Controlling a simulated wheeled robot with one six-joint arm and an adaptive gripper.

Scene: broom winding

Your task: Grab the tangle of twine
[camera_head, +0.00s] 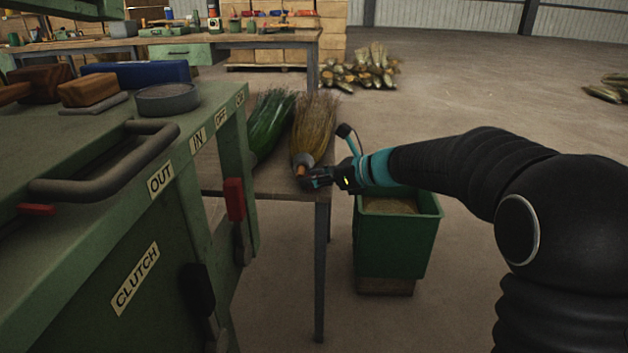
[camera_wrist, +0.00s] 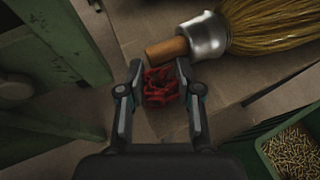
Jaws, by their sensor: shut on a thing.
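A small red tangle of twine (camera_wrist: 161,86) sits between the two fingers of my gripper (camera_wrist: 159,72) in the wrist view. The fingers are closed against its sides, above the wooden table (camera_wrist: 215,82). In the head view my gripper (camera_head: 312,177) is at the table's right front corner, close to the handle of a straw broom (camera_head: 315,125). The twine cannot be made out in the head view. I cannot tell whether it still touches the tabletop.
The straw broom's wooden handle end (camera_wrist: 166,50) lies just beyond my fingertips. A green broom (camera_head: 268,125) lies beside it. A green bin (camera_head: 425,215) of small bits stands right of the table. The green machine (camera_head: 90,230) with a bar handle fills the left.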

